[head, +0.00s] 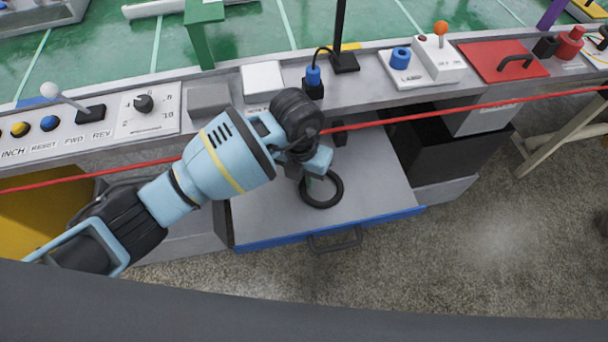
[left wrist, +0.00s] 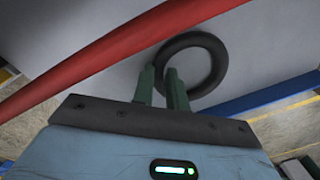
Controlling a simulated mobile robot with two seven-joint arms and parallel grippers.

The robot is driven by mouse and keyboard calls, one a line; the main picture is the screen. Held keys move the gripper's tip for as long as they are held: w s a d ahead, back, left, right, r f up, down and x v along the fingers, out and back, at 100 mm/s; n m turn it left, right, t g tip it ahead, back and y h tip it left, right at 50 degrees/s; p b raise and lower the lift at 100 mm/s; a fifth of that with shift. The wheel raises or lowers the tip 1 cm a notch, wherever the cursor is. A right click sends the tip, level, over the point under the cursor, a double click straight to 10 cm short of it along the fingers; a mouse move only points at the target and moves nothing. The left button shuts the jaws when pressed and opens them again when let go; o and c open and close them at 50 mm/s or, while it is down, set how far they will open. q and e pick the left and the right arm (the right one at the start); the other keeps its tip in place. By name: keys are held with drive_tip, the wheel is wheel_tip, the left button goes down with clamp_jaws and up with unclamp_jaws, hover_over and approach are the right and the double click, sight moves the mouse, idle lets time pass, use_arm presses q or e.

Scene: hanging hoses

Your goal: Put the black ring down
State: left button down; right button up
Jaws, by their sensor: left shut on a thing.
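My left gripper (head: 311,178) reaches down over an open grey drawer (head: 262,207) with a blue front edge. My right gripper is not in view.
A red hose (head: 430,112) runs across the bench front, over the drawer; it passes close left of the fingers in the wrist view (left wrist: 95,62). Bench controls, a white box (head: 262,77) and a black post (head: 341,30) stand behind. The drawer's right side is clear.

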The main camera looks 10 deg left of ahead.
use_arm(q)
drive_tip(key=c, duration=1.4)
unclamp_jaws()
wheel_tip(320, 180, up, 12)
drive_tip(key=p, duration=0.1)
drive_tip(key=shift+a+p, duration=0.3)
drive_tip(key=shift+a, duration=0.05)
drive_tip(key=shift+w, duration=0.1)
